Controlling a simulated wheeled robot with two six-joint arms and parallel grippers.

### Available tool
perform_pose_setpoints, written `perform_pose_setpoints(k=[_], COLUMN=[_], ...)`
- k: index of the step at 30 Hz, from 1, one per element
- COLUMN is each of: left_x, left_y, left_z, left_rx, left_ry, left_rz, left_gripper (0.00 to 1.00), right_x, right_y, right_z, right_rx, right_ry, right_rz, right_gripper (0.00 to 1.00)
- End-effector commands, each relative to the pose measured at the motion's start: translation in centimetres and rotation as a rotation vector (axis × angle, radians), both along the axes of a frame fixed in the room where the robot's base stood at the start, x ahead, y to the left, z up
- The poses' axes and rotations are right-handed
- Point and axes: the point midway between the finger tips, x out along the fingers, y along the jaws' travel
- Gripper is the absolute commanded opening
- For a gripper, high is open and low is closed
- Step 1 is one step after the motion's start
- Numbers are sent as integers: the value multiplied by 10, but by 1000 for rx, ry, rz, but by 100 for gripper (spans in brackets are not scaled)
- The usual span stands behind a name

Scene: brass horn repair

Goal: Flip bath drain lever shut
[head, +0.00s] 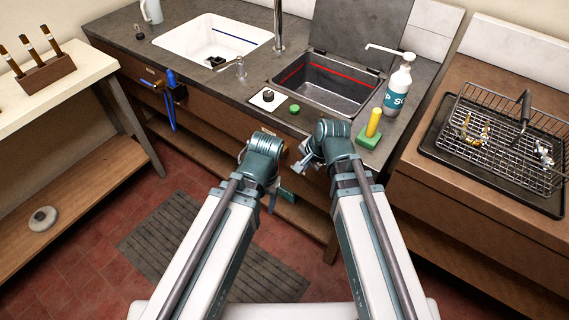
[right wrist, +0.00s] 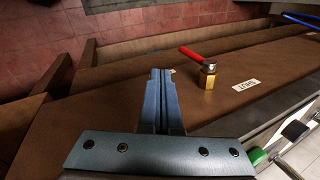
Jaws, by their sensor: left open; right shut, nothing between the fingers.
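The bath drain lever shows in the right wrist view as a red handle (right wrist: 192,54) on a brass valve body (right wrist: 207,78), mounted on the brown cabinet front. The handle slants toward the upper left, away from a white "SHUT" label (right wrist: 243,85). My right gripper (right wrist: 160,72) is shut and empty, left of the valve in that view and apart from it. In the head view my right gripper (head: 303,169) is by the cabinet front below the sink. My left gripper (head: 274,194) is open and empty to its left. I cannot make out the lever in the head view.
A dark sink (head: 325,85) with a red line and a white sink (head: 212,42) are set in the grey counter. A soap bottle (head: 397,90) and a green block with a yellow handle (head: 369,135) stand near its right end. Blue-handled tools (head: 171,95) hang on the cabinet front.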

Motion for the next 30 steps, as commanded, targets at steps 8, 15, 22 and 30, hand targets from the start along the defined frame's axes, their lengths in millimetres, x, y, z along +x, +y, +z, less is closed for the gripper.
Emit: perform_pose_setpoints(k=[8,15,22,30], left_x=[0,0,0,0], left_y=[0,0,0,0], left_z=[4,2,-10,-44], left_rx=[0,0,0,0], left_ry=[0,0,0,0], left_rz=[0,0,0,-1], left_gripper=[60,60,60,60], right_x=[1,2,5,15], right_y=[0,0,3,11], right_z=[4,3,-10,-43], right_rx=[7,6,5,6], right_ry=[-2,-1,-2,-1], right_rz=[-12,-11,-10,-11], right_gripper=[0,0,0,0])
